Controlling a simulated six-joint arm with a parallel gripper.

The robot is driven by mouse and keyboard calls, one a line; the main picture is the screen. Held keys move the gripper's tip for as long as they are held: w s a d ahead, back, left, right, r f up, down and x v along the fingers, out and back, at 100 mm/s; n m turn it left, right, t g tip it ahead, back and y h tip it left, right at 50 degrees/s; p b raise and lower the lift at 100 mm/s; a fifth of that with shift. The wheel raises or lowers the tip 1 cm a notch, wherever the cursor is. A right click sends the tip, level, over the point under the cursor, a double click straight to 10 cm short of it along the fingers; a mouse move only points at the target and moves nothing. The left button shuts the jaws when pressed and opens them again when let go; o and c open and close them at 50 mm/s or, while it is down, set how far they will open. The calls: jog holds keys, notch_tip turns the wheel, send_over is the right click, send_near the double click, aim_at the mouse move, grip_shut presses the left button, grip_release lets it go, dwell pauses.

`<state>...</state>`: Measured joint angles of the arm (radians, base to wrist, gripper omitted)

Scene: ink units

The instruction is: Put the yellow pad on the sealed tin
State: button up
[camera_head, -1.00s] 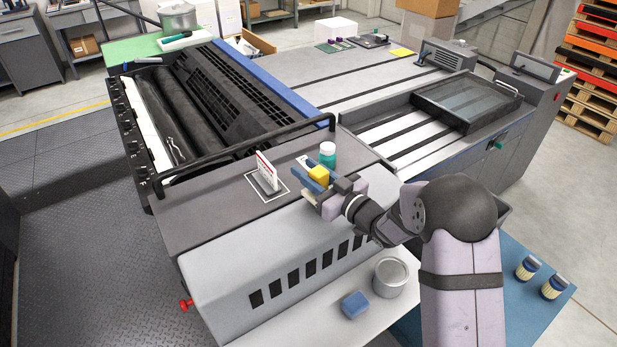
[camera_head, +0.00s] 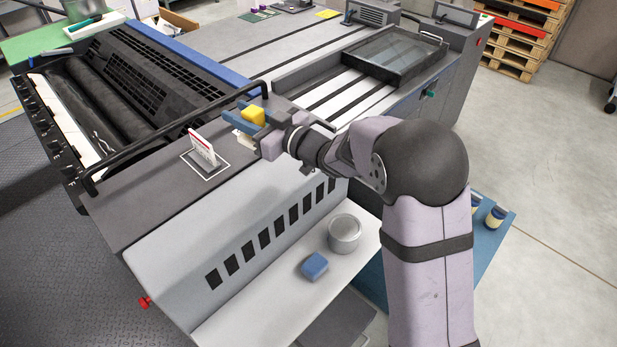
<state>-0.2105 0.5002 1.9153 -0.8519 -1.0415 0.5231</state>
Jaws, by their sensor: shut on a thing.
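The yellow pad (camera_head: 254,115) is a small block between the blue fingers of my gripper (camera_head: 249,114). My gripper is shut on it, above the grey machine top. A grey metal tin (camera_head: 345,234) stands upright on the white ledge at the front of the machine, and its top looks closed. It is well below and to the right of my gripper in the picture, apart from the pad.
A blue pad (camera_head: 314,265) lies beside the near tin. A white card in a stand (camera_head: 203,148) is left of my gripper. A black rail (camera_head: 170,145) runs along the roller unit. Jars (camera_head: 494,216) stand on the blue surface at right, partly behind my arm.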

jog(key=w+d+f+m+t+h+b, duration=0.1)
jog(key=d+f+m+t+h+b, duration=0.2)
jog(key=d, duration=0.5)
jog(key=w+d+f+h+b, duration=0.1)
jog(key=w+d+f+b, duration=0.15)
jog(key=d+b, duration=0.5)
jog(key=d+f+m+t+h+b, duration=0.2)
jog(key=d+f, duration=0.1)
jog(key=d, duration=0.6)
jog(key=s+d+f+b, duration=0.3)
jog(key=d+f, duration=0.1)
jog(key=s+a+f+n+g+y, duration=0.2)
jog(key=s+a+n+g+y, duration=0.15)
jog(key=s+a, duration=0.4)
jog(key=shift+t+y, duration=0.25)
jog(key=shift+y, duration=0.2)
jog(key=shift+s+d+f+b, duration=0.1)
jog(key=shift+d+f+b, duration=0.1)
jog(key=shift+f, duration=1.45)
jog(key=shift+w+d+f+b, duration=0.15)
jog(key=shift+f+b, duration=0.1)
jog(key=shift+f, duration=1.35)
jog(key=shift+s+d+f+b, duration=0.15)
jog(key=shift+f+b, duration=0.05)
jog(key=shift+f, duration=1.45)
jog(key=o, duration=0.7)
jog(key=shift+f, duration=0.2)
jog(key=shift+c, duration=0.2)
jog(key=o, duration=0.4)
